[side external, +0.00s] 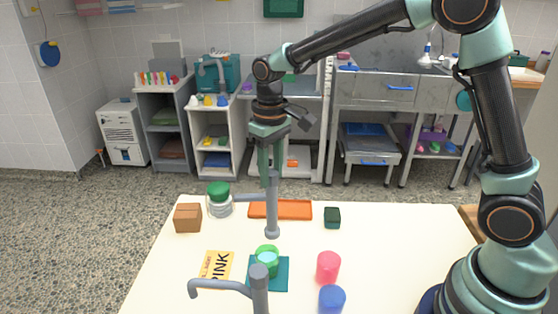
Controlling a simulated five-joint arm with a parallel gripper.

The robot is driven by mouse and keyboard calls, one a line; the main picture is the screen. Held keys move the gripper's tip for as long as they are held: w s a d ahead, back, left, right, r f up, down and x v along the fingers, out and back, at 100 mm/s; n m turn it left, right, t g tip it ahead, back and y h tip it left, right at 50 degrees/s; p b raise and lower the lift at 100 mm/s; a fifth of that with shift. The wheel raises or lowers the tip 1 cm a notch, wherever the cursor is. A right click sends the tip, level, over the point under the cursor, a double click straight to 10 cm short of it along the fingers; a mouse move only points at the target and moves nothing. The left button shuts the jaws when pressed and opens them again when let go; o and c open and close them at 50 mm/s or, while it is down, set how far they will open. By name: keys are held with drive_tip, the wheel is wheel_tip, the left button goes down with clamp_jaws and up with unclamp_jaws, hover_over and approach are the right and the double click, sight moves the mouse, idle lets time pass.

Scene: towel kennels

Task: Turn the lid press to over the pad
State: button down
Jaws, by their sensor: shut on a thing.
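A grey upright post with a side arm, seemingly the lid press (272,215), stands on the table behind the teal pad (283,284). Its arm points left to a clear jar with a green lid (219,190); whether they touch I cannot tell. My gripper (269,181) points down and is shut on the top of this post. A green cup (267,259) stands on the pad. A second grey post with a bent arm (258,288) stands in front of the pad, its arm pointing left.
A brown box (187,217) is at the left and an orange tray (295,209) lies behind the post. A dark green block (332,217), a red cup (328,267) and a blue cup (332,298) are at the right. A yellow card (217,264) lies left of the pad.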

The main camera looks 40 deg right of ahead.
drive_tip(key=n, duration=0.4)
drive_tip(key=shift+n, duration=0.3)
drive_tip(key=n, duration=0.3)
drive_tip(key=shift+n, duration=0.3)
drive_tip(key=n, duration=0.4)
drive_tip(key=shift+n, duration=2.1)
drive_tip(key=shift+c, duration=2.4)
unclamp_jaws()
drive_tip(key=shift+r, duration=0.1)
